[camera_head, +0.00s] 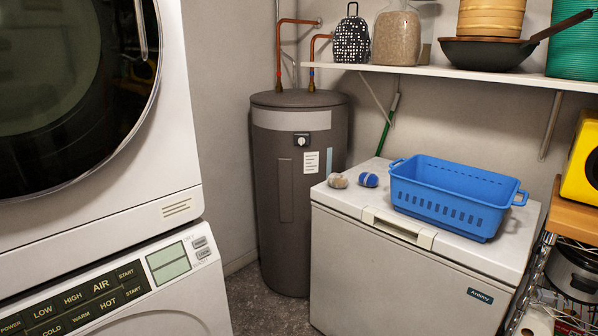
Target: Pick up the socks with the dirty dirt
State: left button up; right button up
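Two small rolled bundles that look like socks lie side by side on the white chest freezer's lid, left of the blue basket. One sock bundle (338,181) is beige-grey and sits near the lid's left edge. The other sock bundle (368,180) is blue with a pale band. They are too small to tell whether either has dirt on it. The blue basket (455,212) stands on the lid to their right, and its inside looks empty from what shows. Neither of my grippers is in view.
The chest freezer (385,275) stands right of a grey water heater (296,200). The stacked washer (110,225) fills the left side. A wall shelf (460,76) with a pan and jars overhangs the freezer's back. A wooden-topped rack (570,215) stands at right.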

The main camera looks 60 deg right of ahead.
aim_at(338, 181)
jog(key=i+l+u, duration=0.1)
jog(key=l+u, duration=0.25)
jog(key=l, duration=0.3)
jog(key=l+u, duration=0.4)
jog(key=l, duration=0.25)
jog(key=k+l+u, duration=0.1)
jog(key=l+u, duration=0.25)
jog(key=l, duration=0.35)
jog(key=l+z, duration=0.3)
jog(key=i+l+z, duration=0.15)
jog(key=l+z, duration=0.15)
